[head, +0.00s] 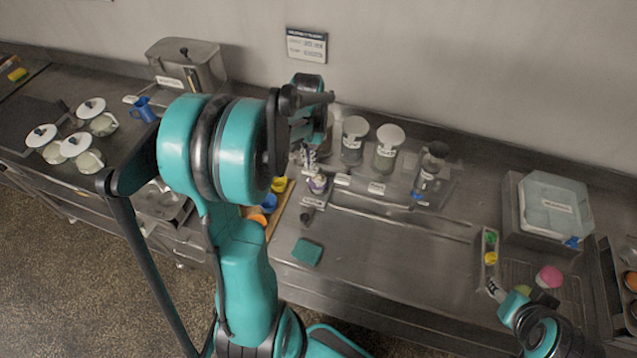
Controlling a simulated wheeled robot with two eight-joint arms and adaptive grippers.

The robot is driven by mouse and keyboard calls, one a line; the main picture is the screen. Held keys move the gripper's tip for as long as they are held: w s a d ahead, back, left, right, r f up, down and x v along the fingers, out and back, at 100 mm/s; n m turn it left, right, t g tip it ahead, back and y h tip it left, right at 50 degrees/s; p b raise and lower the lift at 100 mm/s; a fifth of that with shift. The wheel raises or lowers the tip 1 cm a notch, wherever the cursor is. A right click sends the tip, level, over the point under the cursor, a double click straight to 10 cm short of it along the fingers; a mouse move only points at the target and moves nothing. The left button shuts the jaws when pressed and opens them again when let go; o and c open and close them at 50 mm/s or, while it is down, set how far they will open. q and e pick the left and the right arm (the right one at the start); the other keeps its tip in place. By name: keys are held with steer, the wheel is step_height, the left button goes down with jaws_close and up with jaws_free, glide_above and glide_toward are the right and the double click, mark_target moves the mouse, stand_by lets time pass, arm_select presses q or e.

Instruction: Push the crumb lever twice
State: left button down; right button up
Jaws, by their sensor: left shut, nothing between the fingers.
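My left gripper (312,104) is raised over the back of the counter, left of the lidded jars, and its dark fingers look shut and empty. The gripper and my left arm hide part of the counter behind them. I cannot pick out the crumb lever for certain; the labels are too small to read. A clear dispenser with a dark top (433,160) stands right of the jars, with a small blue part (418,196) low at its front. My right gripper (497,290) is low at the right, near the counter's front; its fingers are too small to judge.
Two lidded jars (354,142) (388,150) stand at the back. A green cloth (307,252) lies near the front. A box with a pale lid (555,206) stands right, a pink ball (548,277) before it. White-lidded pots (76,144) and a metal bin (186,66) stand left. The middle front counter is mostly clear.

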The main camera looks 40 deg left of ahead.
arm_select(q)
steer(key=shift+r, duration=0.1)
stand_by(0.5)
step_height(320, 180, up, 6)
steer(key=p, duration=0.4)
stand_by(0.5)
steer(key=s+d+f+m+t+b, duration=0.1)
steer(key=s+d+f+t+b, duration=0.2)
steer(key=d+f+b, duration=0.7)
steer(key=s+d+f+m+t+b, duration=0.2)
steer(key=s+d+f+t+b, duration=0.2)
steer(key=d+f+b, duration=0.6)
steer(key=s+b, duration=0.2)
steer(key=b, duration=0.5)
steer(key=shift+s+f+m, duration=0.2)
steer(key=shift+s+m, duration=0.1)
steer(key=shift+s, duration=0.1)
steer(key=shift+d, duration=0.1)
